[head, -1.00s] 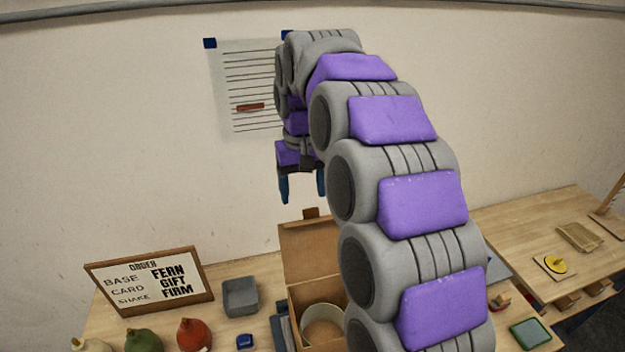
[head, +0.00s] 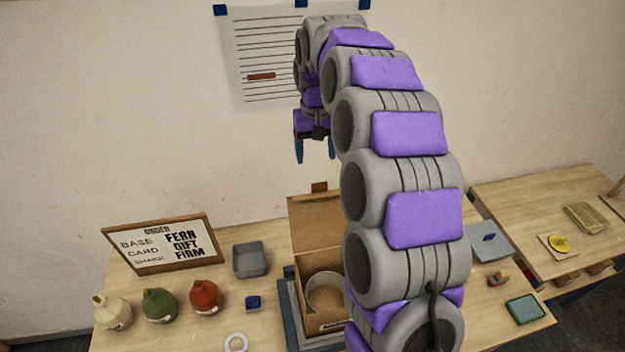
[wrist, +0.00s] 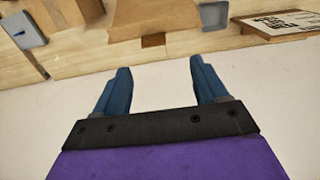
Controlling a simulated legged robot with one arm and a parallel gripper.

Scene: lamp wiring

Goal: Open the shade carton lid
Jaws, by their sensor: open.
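The shade carton (head: 322,322) is a brown cardboard box on the workbench. Its lid (head: 315,226) stands raised at the back, with a small brown tab (head: 319,187) at its top edge. A round cream shade (head: 325,294) sits inside the carton, and my arm hides the carton's right side. My gripper (head: 315,155) is open and empty, above and behind the lid, apart from it. In the wrist view, my gripper's blue fingers (wrist: 160,88) are spread apart, with the lid (wrist: 158,14) and its tab (wrist: 153,40) beyond them.
An order board (head: 163,244) stands at the back left, beside a grey tray (head: 250,260). Three bottles, including a red one (head: 206,296), stand at the left. A second table (head: 540,215) is at the right. A paper sheet (head: 262,55) hangs on the wall.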

